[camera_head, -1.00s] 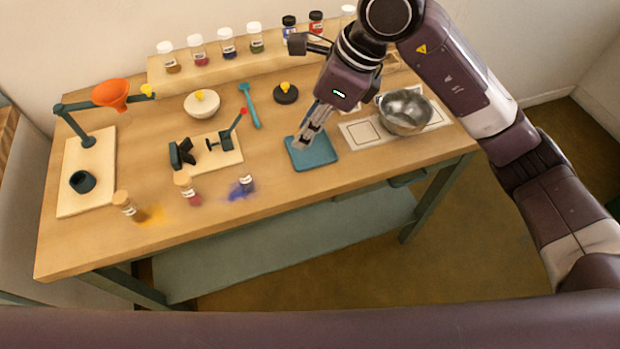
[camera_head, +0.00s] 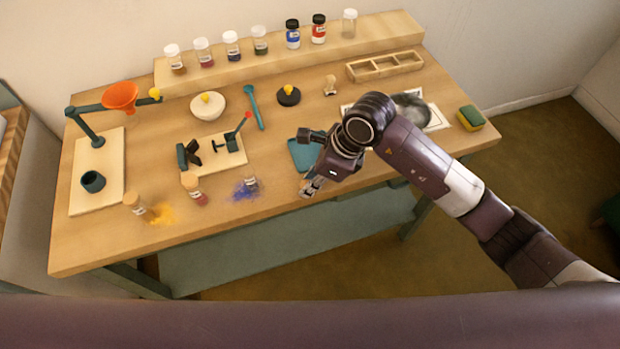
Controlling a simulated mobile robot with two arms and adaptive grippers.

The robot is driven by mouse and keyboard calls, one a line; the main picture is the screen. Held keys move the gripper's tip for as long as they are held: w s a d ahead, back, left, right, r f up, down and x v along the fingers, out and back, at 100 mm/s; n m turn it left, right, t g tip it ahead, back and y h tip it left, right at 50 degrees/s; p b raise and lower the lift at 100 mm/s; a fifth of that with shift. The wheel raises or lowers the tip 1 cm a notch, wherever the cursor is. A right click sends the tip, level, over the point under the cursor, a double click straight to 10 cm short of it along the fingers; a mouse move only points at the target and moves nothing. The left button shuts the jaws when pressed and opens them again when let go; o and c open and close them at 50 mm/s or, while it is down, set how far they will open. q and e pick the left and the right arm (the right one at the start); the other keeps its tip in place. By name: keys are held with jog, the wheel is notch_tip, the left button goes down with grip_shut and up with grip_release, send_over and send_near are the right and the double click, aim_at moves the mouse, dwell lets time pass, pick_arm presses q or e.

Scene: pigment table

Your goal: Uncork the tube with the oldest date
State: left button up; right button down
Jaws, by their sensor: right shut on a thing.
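Three small labelled tubes are at the front left of the table: one beside yellow powder (camera_head: 133,205), one with red contents (camera_head: 193,191), and one beside blue powder (camera_head: 250,183). The yellow and red ones have tan cork-like tops; I cannot make out a cork on the blue one. The dates are too small to read. My right gripper (camera_head: 312,187) is over the table's front edge, right of the blue tube and apart from it. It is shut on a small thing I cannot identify. My left gripper is not in view.
A teal tray (camera_head: 300,153) lies just behind my right gripper. A small clamp stand (camera_head: 222,158) is behind the tubes. Several capped jars line the back shelf (camera_head: 380,30). A metal bowl (camera_head: 412,111) is partly hidden by my arm.

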jog(key=shift+f, duration=0.1)
jog(key=shift+f+b, duration=0.15)
jog(key=shift+b, duration=0.15)
jog(key=c, duration=1.7)
grip_release()
jog(key=shift+r, duration=0.25)
